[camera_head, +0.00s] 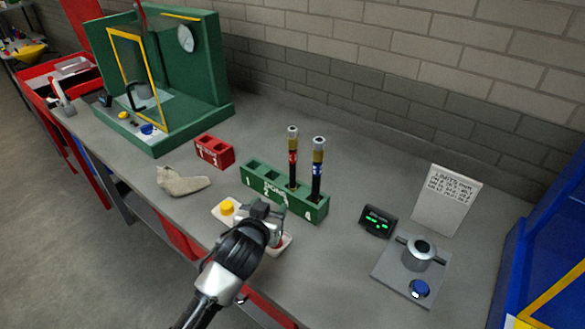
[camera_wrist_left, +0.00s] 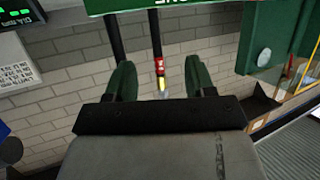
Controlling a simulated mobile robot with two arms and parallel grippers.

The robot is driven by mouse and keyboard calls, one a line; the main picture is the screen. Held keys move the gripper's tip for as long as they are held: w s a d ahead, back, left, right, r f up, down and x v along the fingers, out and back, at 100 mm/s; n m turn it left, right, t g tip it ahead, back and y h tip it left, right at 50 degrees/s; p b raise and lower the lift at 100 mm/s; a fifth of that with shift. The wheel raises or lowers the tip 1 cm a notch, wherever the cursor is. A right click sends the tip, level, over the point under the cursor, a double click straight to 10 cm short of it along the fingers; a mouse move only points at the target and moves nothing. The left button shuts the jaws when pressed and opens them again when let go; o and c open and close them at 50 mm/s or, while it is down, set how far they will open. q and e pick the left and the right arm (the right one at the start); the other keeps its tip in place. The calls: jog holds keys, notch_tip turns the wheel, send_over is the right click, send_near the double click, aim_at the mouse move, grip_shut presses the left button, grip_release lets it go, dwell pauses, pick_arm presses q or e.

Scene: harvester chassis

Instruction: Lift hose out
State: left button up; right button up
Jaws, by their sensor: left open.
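Two dark hoses with brass-coloured ends stand upright in a green numbered rack (camera_head: 258,182). The red-banded hose (camera_head: 292,160) is in slot 3 and the blue-banded hose (camera_head: 317,170) is at slot 4. My left gripper (camera_head: 266,210) is open and empty, in front of the rack's near side and lower than the hose tops. In the left wrist view, which looks upside down, the red-banded hose (camera_wrist_left: 160,66) appears between the open fingers (camera_wrist_left: 161,84), beyond them; I cannot tell the exact gap. My right gripper is not in view.
A red block (camera_head: 214,151) and a beige object (camera_head: 182,181) lie left of the rack. A small display (camera_head: 377,221), a sign (camera_head: 446,199) and a grey fixture (camera_head: 418,254) stand right. A green enclosure (camera_head: 210,75) is at back left. Behind the rack the bench is clear.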

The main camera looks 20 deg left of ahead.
aim_at(291, 147)
pick_arm(q)
jog(key=w+r+t, duration=0.1)
jog(key=w+r, duration=0.1)
jog(key=w, duration=0.1)
jog(key=w+r+t, duration=0.1)
jog(key=w+r, duration=0.2)
jog(key=w, duration=0.1)
jog(key=w+d+r+t+h+p, duration=0.1)
jog(key=w+r, duration=0.1)
jog(key=w, duration=0.2)
jog(key=shift+r+m+t, duration=0.3)
jog(key=shift+r, duration=0.05)
jog(key=shift+w+d+f, duration=0.1)
jog(key=shift+w, duration=0.55)
jog(key=shift+w+p, duration=0.55)
jog(key=w, duration=0.2)
jog(key=w+p, duration=0.1)
jog(key=shift+a+f, duration=0.1)
jog(key=shift+a, duration=0.15)
jog(key=shift+w, duration=0.55)
grip_shut()
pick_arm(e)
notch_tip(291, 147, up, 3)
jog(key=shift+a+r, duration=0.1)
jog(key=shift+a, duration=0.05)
